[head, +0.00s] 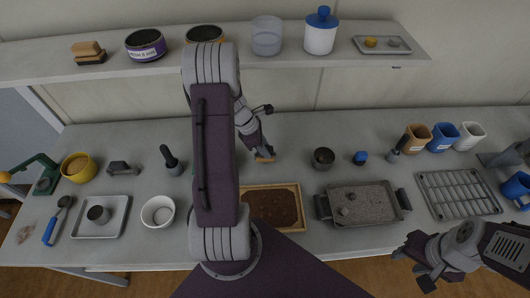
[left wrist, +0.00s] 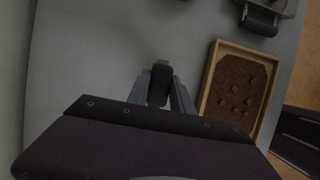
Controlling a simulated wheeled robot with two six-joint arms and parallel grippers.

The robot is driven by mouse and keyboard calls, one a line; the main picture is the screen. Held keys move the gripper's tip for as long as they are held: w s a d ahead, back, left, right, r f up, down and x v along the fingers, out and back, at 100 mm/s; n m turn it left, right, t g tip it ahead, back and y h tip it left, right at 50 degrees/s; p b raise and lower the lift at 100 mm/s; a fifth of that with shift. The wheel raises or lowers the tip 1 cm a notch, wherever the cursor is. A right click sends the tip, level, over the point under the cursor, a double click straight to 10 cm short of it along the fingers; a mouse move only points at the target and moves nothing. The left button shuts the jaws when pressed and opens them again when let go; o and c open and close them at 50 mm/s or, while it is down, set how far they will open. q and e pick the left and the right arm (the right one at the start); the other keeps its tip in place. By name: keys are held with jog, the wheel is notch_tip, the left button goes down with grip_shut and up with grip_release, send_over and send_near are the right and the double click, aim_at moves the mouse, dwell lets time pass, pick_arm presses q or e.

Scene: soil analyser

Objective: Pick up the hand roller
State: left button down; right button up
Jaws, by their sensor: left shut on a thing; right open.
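My left gripper (head: 262,148) is out over the table behind the wooden soil tray, its arm crossing the middle of the head view. In the left wrist view its fingers (left wrist: 165,98) are shut on a dark, rounded piece, apparently the hand roller (left wrist: 160,80). In the head view only a small tan part (head: 265,159) shows at the fingertips; the rest of the held thing is hidden. I cannot tell whether it touches the table. My right gripper (head: 428,268) is open and empty at the front right, past the table edge.
The wooden soil tray (head: 301,205) lies in front of the left gripper. A grey pan (head: 365,219), dark cup (head: 323,158) and wire rack (head: 480,208) stand right. A white bowl (head: 158,212) and metal tray (head: 119,228) stand left. A loaded shelf (head: 120,66) runs behind.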

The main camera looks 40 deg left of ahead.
pick_arm(q)
jog(key=s+d+r, duration=0.1)
jog(key=d+r, duration=0.7)
jog(key=d, duration=0.3)
jog(key=shift+s+d+r, duration=0.2)
jog(key=shift+s+d, duration=0.05)
jog(key=shift+d, duration=0.05)
